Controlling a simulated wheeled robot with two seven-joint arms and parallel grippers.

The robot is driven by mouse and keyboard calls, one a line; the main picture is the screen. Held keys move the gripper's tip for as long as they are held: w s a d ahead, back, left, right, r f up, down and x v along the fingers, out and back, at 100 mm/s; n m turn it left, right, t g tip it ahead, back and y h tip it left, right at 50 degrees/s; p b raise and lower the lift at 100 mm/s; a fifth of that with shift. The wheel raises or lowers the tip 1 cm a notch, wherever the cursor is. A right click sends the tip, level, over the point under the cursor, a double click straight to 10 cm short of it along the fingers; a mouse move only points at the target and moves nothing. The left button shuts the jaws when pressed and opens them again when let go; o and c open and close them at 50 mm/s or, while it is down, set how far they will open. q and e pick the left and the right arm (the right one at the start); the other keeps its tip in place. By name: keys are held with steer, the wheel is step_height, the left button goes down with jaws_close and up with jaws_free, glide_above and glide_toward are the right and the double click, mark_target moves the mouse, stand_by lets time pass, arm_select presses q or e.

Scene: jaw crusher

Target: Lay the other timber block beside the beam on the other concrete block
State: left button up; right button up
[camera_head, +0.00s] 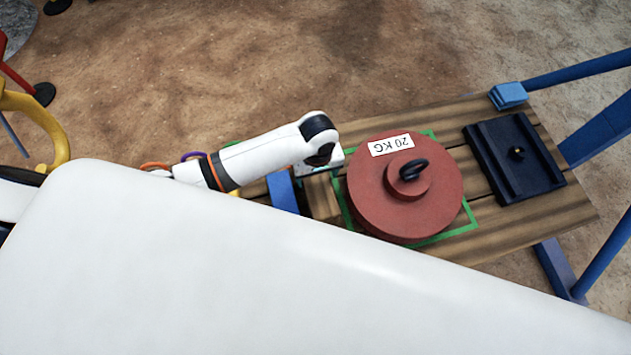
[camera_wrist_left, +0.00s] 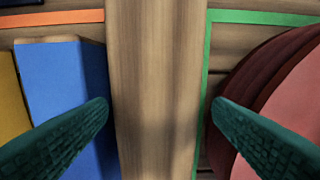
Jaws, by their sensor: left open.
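A pale timber block (camera_head: 322,197) lies on the wooden table between a blue block and the red round weight. In the left wrist view the timber block (camera_wrist_left: 155,90) runs up the middle of the picture. My left gripper (camera_wrist_left: 158,110) is open, with its dark green fingers on either side of the timber block and a gap showing at least on the right. In the head view the left wrist is over the table, and its fingers are hidden. The beam and the concrete blocks are not in view. My right gripper is not in view.
The red 20 KG weight (camera_head: 404,186) stands close right of the timber block, inside a green outline. The blue block (camera_head: 283,192) is close on the left. A dark plate (camera_head: 514,158) lies at the right end of the table (camera_head: 500,228). A white surface hides the table's near side.

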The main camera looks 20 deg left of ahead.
mark_target(316, 185)
arm_select(q)
step_height(316, 185, down, 6)
steer(key=shift+a+f+b, duration=0.1)
steer(key=shift+a+b, duration=0.05)
steer(key=shift+b, duration=0.35)
steer(key=c, duration=1.3)
step_height(316, 185, up, 10)
steer(key=shift+r+p, duration=0.1)
steer(key=shift+p, duration=0.95)
